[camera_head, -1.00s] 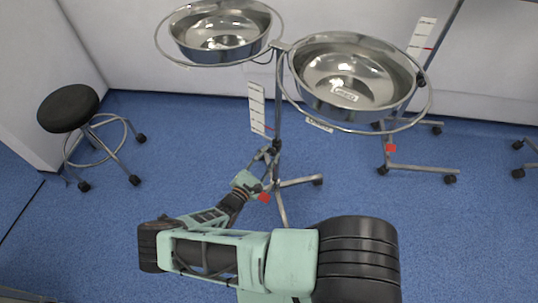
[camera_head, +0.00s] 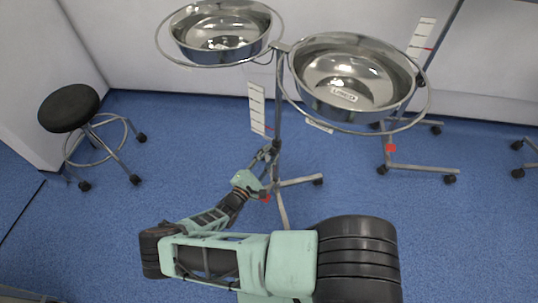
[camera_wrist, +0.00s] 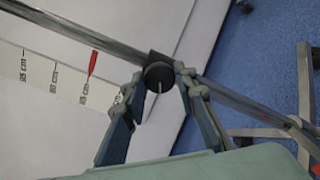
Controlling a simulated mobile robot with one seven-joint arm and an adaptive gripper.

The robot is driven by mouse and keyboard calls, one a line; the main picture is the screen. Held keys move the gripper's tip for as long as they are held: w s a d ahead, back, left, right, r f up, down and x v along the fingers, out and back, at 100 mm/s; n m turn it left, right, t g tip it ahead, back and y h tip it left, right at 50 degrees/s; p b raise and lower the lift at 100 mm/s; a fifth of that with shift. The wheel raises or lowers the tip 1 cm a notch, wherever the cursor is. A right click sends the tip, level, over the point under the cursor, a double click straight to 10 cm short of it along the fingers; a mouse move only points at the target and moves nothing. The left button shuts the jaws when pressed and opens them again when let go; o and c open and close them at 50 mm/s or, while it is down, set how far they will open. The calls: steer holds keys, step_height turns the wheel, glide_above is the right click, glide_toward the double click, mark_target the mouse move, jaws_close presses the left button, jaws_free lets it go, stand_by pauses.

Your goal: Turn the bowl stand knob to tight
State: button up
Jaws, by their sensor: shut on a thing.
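The bowl stand (camera_head: 278,95) has a thin upright pole and carries two shiny steel bowls in ring holders, the left bowl (camera_head: 221,32) and the right bowl (camera_head: 352,80). Its knob (camera_wrist: 158,76) is a round black piece on a black collar around the pole, with a pale line on its face pointing down in the wrist view. My gripper (camera_wrist: 161,82) has one finger on each side of the knob and is shut on it. In the head view my gripper (camera_head: 267,152) is at the lower pole, and the knob cannot be made out there.
A white scale plate (camera_head: 257,108) hangs beside the pole; its red pointer (camera_wrist: 92,63) shows in the wrist view. A black stool (camera_head: 68,108) stands at the left. Another wheeled stand (camera_head: 420,168) is at the right. Blue floor between them is clear.

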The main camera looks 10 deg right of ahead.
steer(key=o, duration=1.2)
steer(key=shift+c, duration=0.2)
steer(key=v, duration=1.2)
